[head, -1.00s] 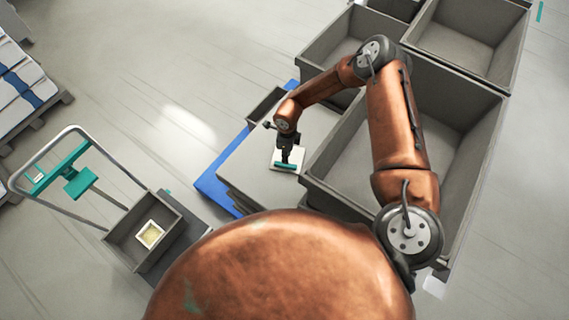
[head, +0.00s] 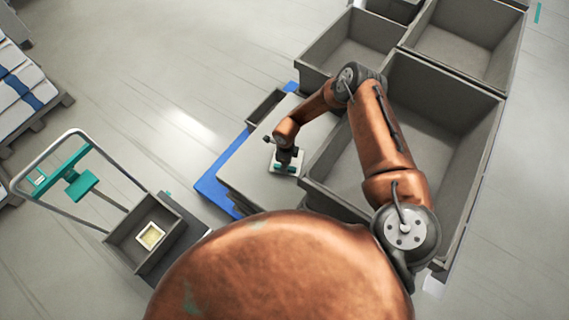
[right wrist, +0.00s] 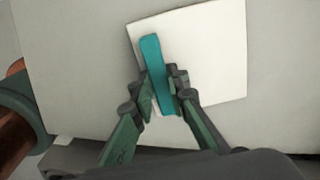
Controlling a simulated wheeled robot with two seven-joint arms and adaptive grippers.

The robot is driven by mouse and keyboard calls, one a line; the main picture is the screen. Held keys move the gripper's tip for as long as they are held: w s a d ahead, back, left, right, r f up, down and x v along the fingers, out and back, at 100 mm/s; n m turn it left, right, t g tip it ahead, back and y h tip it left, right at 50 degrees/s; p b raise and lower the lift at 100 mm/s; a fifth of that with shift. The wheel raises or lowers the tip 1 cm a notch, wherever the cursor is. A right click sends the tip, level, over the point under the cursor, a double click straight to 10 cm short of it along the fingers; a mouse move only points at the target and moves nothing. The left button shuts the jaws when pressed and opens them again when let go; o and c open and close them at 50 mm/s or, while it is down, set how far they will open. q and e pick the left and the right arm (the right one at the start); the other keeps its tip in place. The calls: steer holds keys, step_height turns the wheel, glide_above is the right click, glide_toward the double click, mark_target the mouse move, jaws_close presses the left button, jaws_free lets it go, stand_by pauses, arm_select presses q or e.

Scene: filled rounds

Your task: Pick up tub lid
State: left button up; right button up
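The tub lid is a flat white square (right wrist: 215,55) with a raised teal handle bar (right wrist: 152,60). It lies on a light grey flat surface, turned slightly, and also shows in the head view under my right gripper (head: 285,165). In the right wrist view the two fingers of that gripper (right wrist: 162,88) sit on either side of the handle, close against it. They look shut on it, with the lid seemingly flat on the surface. The head view shows part of the lid hidden by the gripper. My left gripper is not in view.
Large grey bins (head: 480,105) stand right of and behind the stack (head: 240,170), which sits on a blue base (head: 212,185). A small white open tub (head: 150,236) with pale contents stands in a grey tray (head: 125,225) on a cart at left. Open floor lies between.

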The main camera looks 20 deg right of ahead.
jaws_close()
steer(key=shift+w+r, duration=0.1)
steer(key=shift+r, duration=0.5)
steer(key=s+a+r+b, duration=0.3)
steer(key=s+a+r, duration=0.5)
steer(key=a+r, duration=0.3)
steer(key=shift+s+r, duration=0.35)
steer(key=shift+r, duration=0.1)
